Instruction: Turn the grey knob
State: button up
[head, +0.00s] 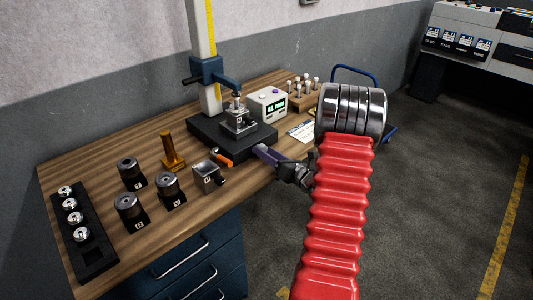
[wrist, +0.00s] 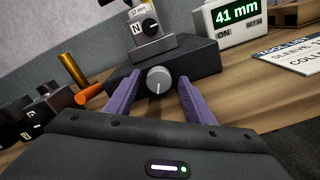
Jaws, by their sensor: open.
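The grey knob (wrist: 158,80) is round with a pale pointer line. It sits on the front face of a dark base block (wrist: 205,58) in the wrist view, with the line pointing roughly down. My gripper (wrist: 160,88) has two purple fingers, open, one on each side of the knob with a gap to it. I cannot tell how far the fingertips are from the knob in depth. In the head view my gripper (head: 262,152) is at the front of the dark base (head: 205,132), and the knob is hidden there.
A display box (wrist: 228,20) reading 41 mm stands right of the base. An orange-handled tool (head: 221,157), a small grey metal box (head: 207,177), a brass post (head: 172,152) and several dark cylindrical parts (head: 128,208) stand to the left. A white card (head: 301,131) lies on the right.

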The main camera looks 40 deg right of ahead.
jog(key=n, duration=0.4)
jog(key=shift+n, duration=0.3)
jog(key=s+d+m+h, duration=0.1)
jog(key=s+d+m, duration=0.2)
jog(key=s, duration=1.1)
jog(key=shift+d+m, duration=0.2)
jog(key=shift+m, duration=0.2)
jog(key=shift+s+r, duration=0.1)
